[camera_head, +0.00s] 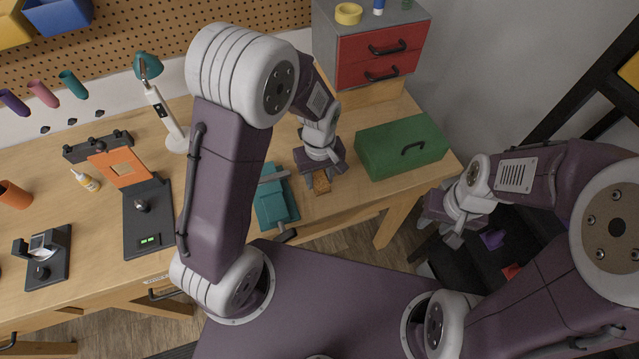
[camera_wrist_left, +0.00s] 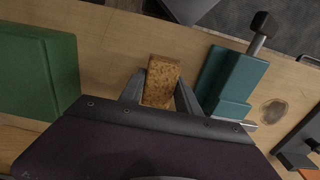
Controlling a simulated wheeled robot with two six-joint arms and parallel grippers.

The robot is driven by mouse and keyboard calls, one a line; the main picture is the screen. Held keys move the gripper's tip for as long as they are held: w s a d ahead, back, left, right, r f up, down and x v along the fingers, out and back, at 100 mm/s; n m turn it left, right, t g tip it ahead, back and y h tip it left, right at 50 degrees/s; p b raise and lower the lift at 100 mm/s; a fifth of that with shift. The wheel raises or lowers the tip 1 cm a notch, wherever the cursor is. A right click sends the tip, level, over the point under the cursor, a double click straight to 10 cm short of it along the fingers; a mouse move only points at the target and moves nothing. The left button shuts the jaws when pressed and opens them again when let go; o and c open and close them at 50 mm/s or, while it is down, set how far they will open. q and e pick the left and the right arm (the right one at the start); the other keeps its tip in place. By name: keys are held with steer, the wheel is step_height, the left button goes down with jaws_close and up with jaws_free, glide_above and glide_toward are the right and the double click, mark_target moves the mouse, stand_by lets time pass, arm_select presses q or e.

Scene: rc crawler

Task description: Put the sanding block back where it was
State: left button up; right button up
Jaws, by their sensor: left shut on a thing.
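The sanding block (camera_head: 321,185) is a small brown, speckled, cork-like block. It is at the front right part of the workbench, between a teal vise-like tool and a green box. My left gripper (camera_head: 319,178) is shut on it from above. In the left wrist view the block (camera_wrist_left: 163,77) sits between the two dark fingers, its far end sticking out past them. I cannot tell whether it touches the bench top. My right gripper (camera_head: 439,232) is off the bench's right end, with its fingers apart and nothing between them.
The teal vise (camera_head: 270,205) stands close left of the block. The green box (camera_head: 401,147) is to the right, and the red drawer cabinet (camera_head: 377,52) is behind. A lamp (camera_head: 165,112) and a black-and-orange device (camera_head: 146,215) stand further left. Bare wood lies around the block.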

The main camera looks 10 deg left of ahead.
mark_target(320, 186)
arm_select(q)
step_height(320, 186, down, 3)
steer(key=shift+s, duration=0.15)
steer(key=shift+w+f, duration=0.2)
steer(key=shift+f, duration=0.2)
steer(key=shift+s+f, duration=0.1)
steer(key=shift+f, duration=0.05)
steer(key=o, duration=1.3)
step_height(320, 186, up, 12)
steer(key=shift+r+p, duration=0.25)
steer(key=shift+p, duration=0.2)
steer(key=s+a+m, duration=0.2)
steer(key=s, duration=0.1)
steer(key=s+a+f+m, duration=0.1)
steer(key=s+a+m, duration=0.1)
steer(key=a, duration=0.1)
steer(key=s+a+f+m+t, duration=0.1)
steer(key=s+a+m, duration=0.1)
steer(key=s, duration=0.1)
steer(key=shift+s+a+f+m, duration=0.2)
steer(key=shift+s+m, duration=0.1)
steer(key=shift+w+d, duration=0.15)
steer(key=shift+w, duration=0.15)
